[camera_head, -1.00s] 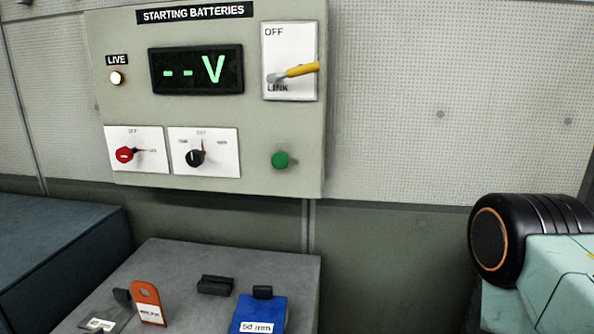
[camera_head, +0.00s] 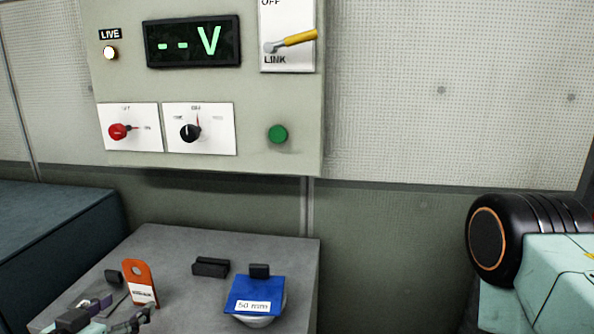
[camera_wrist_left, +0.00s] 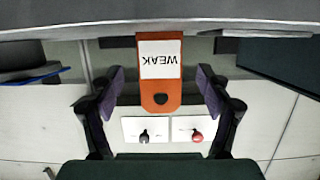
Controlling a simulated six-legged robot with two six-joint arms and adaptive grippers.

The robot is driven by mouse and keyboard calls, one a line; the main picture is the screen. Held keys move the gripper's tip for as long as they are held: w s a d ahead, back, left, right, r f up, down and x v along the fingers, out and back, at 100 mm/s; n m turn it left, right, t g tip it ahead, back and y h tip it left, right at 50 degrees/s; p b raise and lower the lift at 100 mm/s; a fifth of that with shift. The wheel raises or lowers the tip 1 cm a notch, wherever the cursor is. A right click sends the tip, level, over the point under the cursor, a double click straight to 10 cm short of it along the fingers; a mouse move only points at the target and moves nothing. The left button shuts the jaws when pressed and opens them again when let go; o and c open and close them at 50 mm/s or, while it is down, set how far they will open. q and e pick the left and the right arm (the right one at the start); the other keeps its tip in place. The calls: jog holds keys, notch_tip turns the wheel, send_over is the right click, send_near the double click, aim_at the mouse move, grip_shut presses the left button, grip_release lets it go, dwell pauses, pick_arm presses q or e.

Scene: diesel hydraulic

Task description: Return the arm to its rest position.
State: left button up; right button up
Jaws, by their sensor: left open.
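My left gripper (camera_head: 100,317) shows at the bottom left of the head view, low by the grey bench top, near an orange tag (camera_head: 138,281). In the left wrist view its two purple-padded fingers (camera_wrist_left: 163,88) are spread apart. The orange tag (camera_wrist_left: 161,76), marked WEAK and upside down there, appears between them with gaps on both sides. Nothing is held. How far the tag is from the fingers in depth I cannot tell. My right gripper is out of view.
The grey bench (camera_head: 180,246) also carries a blue 50 mm tag (camera_head: 257,291) and a black block (camera_head: 211,267). The battery panel (camera_head: 255,100) is on the wall behind, with a yellow-handled lever (camera_head: 294,40) pointing right. A dark teal box (camera_head: 55,235) stands left.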

aim_at(143, 297)
pick_arm(q)
jog(key=shift+b+x, duration=1.05)
jog(key=shift+x, duration=0.35)
jog(key=shift+b+x, duration=0.9)
jog(key=shift+x, duration=0.7)
jog(key=shift+f, duration=0.35)
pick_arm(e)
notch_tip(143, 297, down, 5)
pick_arm(q)
notch_tip(143, 297, up, 11)
jog(key=p, duration=0.5)
jog(key=shift+f, duration=0.1)
jog(key=shift+s+a, duration=0.15)
jog(key=shift+s, duration=0.75)
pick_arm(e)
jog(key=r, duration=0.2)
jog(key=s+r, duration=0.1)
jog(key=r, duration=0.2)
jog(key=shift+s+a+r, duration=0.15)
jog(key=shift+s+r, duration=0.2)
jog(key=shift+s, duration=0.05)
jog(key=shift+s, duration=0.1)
